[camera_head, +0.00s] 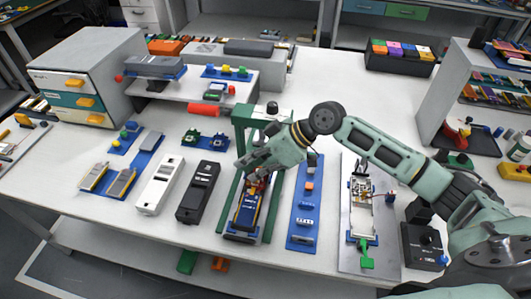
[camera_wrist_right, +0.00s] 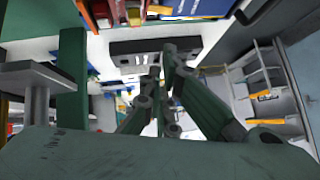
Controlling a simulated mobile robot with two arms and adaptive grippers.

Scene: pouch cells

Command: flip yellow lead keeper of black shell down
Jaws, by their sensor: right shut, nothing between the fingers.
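A black shell (camera_head: 198,192) lies lengthwise on the white table beside a white shell (camera_head: 159,186). To its right, a dark blue and yellow piece (camera_head: 246,210) sits in a green-framed fixture (camera_head: 225,203). My right gripper (camera_head: 258,176) is over the far end of that fixture, shut and empty, with small red and orange parts just below it. The gripper fingers also show in the right wrist view (camera_wrist_right: 152,100), near a dark slotted block. The gripper and arm cover part of the fixture. I cannot pick out the yellow lead keeper or its position. My left gripper is out of view.
A blue strip (camera_head: 301,229) with small parts and a grey plate (camera_head: 382,259) with a white unit and green clamp lie to the right. Blue trays (camera_head: 151,142) are at left. A drawer cabinet (camera_head: 70,76) and a raised shelf (camera_head: 152,88) stand behind.

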